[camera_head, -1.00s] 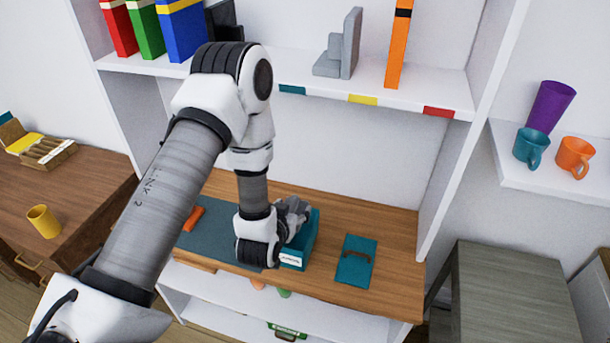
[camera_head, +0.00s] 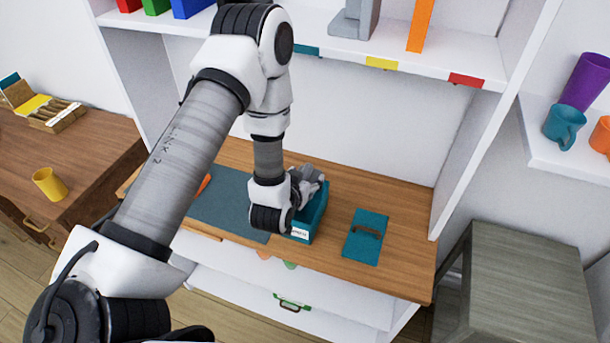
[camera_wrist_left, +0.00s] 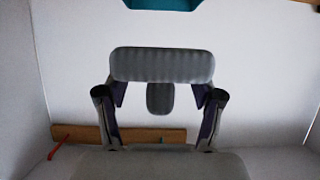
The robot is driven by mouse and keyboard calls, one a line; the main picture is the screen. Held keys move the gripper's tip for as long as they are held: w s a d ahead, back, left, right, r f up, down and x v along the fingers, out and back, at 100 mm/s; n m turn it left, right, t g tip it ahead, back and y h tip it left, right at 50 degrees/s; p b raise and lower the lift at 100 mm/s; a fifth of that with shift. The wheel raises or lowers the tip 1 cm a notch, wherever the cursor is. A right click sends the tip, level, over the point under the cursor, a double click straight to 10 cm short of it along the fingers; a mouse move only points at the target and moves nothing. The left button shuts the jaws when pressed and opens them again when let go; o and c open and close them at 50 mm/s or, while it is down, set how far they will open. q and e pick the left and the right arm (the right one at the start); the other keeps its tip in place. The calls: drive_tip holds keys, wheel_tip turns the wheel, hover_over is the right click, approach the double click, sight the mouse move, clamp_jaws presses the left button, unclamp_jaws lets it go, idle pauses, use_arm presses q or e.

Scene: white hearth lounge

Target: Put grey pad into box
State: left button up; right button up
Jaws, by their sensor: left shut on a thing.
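My left gripper (camera_head: 307,182) is over the open teal box (camera_head: 316,217), which stands on the wooden desktop and has a white label on its front. The gripper and wrist hide most of the box's inside. In the left wrist view, the gripper's two fingers (camera_wrist_left: 159,98) are shut on a grey ribbed piece, the grey pad (camera_wrist_left: 162,63). A strip of teal (camera_wrist_left: 162,4) shows at the top edge of that view. I cannot tell whether the pad is inside the box or above it. My right gripper is not in view.
A teal panel with a dark handle (camera_head: 365,237) lies right of the box. A dark mat (camera_head: 222,205) lies to its left. A white shelf (camera_head: 460,60) overhangs behind. A yellow cup (camera_head: 50,184) stands on the left desk, and a grey table (camera_head: 525,290) stands at right.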

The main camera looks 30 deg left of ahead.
use_arm(q)
drive_tip(key=shift+f+b, duration=0.3)
drive_tip(key=shift+f, duration=0.35)
wheel_tip(320, 180, down, 3)
drive_tip(key=shift+w+r+b, duration=0.1)
drive_tip(key=shift+r+b, duration=0.05)
drive_tip(key=shift+b, duration=0.85)
drive_tip(key=f, duration=0.1)
drive_tip(key=f+b, duration=0.2)
drive_tip(key=shift+s, duration=0.25)
drive_tip(key=shift+s+d+f, duration=0.1)
drive_tip(key=shift+f, duration=0.05)
drive_tip(key=o, duration=1.2)
drive_tip(key=shift+b, duration=0.3)
drive_tip(key=shift+f, duration=0.1)
